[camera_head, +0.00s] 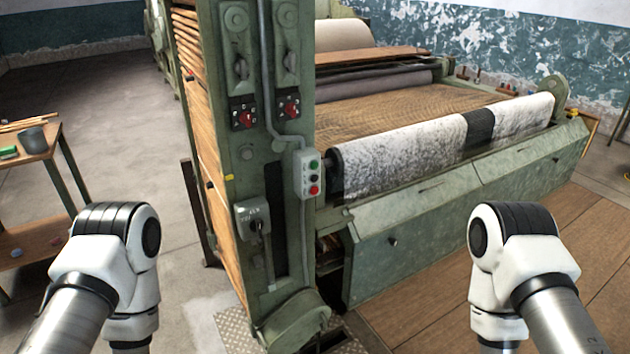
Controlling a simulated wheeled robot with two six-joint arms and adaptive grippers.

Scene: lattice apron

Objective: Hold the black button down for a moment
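A pale grey-green push-button box (307,174) is fixed to the right edge of the green machine column. A green button (313,164) is at its top and a red button (314,190) at its bottom. Between them is a small dark button (313,177), which appears to be the black one; it is too small to tell whether it is pressed. Both my arms show at the bottom left and bottom right, apart from the box. Neither gripper is in view.
The column (243,150) also carries two red rotary switches (246,119) (290,108) and a lever switch box (253,222). A conduit runs above the button box. A fuzzy white roller (400,155) lies to the right. A wooden side table (28,150) stands at left.

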